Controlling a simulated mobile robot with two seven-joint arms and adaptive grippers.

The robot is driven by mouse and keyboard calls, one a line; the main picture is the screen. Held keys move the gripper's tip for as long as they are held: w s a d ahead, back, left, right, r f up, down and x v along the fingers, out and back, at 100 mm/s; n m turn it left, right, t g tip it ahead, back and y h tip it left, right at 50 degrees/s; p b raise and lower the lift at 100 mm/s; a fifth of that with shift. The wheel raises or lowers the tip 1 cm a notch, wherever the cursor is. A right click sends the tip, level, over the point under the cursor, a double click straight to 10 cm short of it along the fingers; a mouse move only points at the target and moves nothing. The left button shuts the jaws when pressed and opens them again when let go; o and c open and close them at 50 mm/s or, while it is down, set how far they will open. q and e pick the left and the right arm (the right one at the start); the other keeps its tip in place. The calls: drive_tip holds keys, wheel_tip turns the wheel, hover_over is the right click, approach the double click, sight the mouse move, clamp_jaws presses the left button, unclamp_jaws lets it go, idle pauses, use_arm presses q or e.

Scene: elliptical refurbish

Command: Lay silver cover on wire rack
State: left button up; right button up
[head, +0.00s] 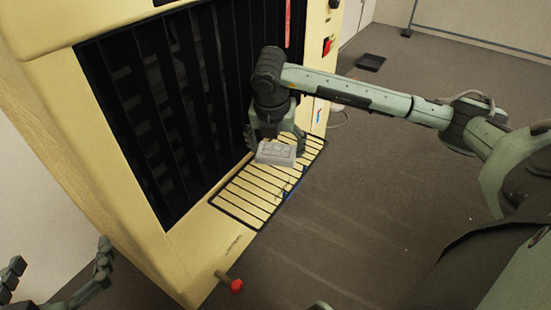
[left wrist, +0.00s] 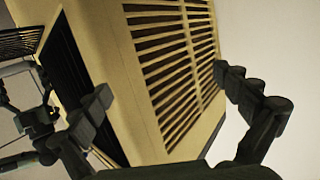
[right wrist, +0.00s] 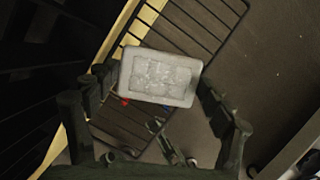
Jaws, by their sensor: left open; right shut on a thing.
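The silver cover (head: 276,153) is a small pale grey rectangular piece with a raised panelled face. My right gripper (head: 276,141) is shut on it, with a finger at each short side in the right wrist view (right wrist: 160,76). The wire rack (head: 225,202) is a dark grid jutting from the front of the cream cabinet. The cover is over the rack's far part in the head view; I cannot tell whether they touch. The rack's bars also show behind the cover in the right wrist view (right wrist: 205,30). My left gripper (head: 58,276) is open and empty, well away from the rack.
The cream cabinet (head: 50,100) has dark vertical slats beside the rack. A red-tipped knob (head: 236,286) sticks out low on its front. A blue item (head: 291,189) is by the rack's outer edge. Open brown floor (head: 370,230) lies to the right.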

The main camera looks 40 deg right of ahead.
sight(275, 153)
wheel_tip(275, 153, down, 3)
drive_tip(key=shift+f, duration=0.2)
use_arm(q)
drive_tip(key=shift+w+d+r+t+h, duration=0.15)
drive_tip(key=shift+d+r+t, duration=0.1)
drive_tip(key=shift+r, duration=0.2)
drive_tip(key=shift+d+r+t+h, duration=0.15)
drive_tip(key=shift+d+r, duration=0.05)
drive_tip(key=shift+r, duration=0.2)
use_arm(e)
drive_tip(key=shift+f, duration=0.1)
drive_tip(key=o, duration=1.3)
use_arm(q)
drive_tip(key=shift+d+r, duration=0.15)
drive_tip(key=shift+r, duration=0.05)
